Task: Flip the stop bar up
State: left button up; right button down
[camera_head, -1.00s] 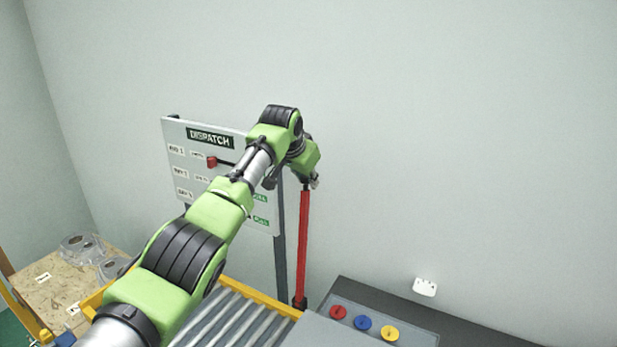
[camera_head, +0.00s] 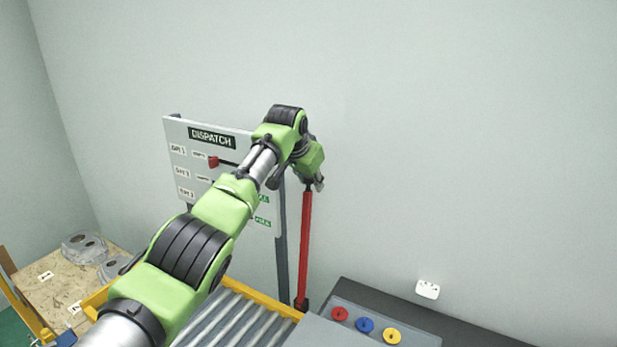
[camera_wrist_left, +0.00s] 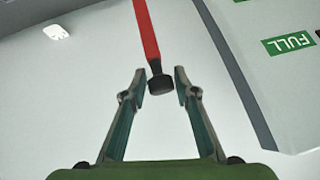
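The red stop bar (camera_head: 305,245) stands upright at the end of the roller conveyor, its dark foot at the conveyor's corner. My left gripper (camera_head: 319,185) is at the bar's upper end. In the left wrist view the bar (camera_wrist_left: 147,32) ends in a black tip (camera_wrist_left: 161,85). The two fingers of my left gripper (camera_wrist_left: 161,78) are apart, one on each side of this tip, with visible gaps. My right gripper is not in view.
The grey DISPATCH board (camera_head: 262,220) stands on a post (camera_head: 281,250) just left of the bar. Rollers (camera_head: 225,320) with a yellow rail (camera_head: 262,300) lie below. A dark bench (camera_head: 465,332) carries red, blue and yellow buttons. Castings (camera_head: 85,248) lie on a table at left.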

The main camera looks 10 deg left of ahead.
pick_arm(q)
jog(key=v, duration=1.1)
jog(key=shift+s+r, duration=0.2)
jog(key=shift+r, duration=0.1)
jog(key=shift+f, duration=0.1)
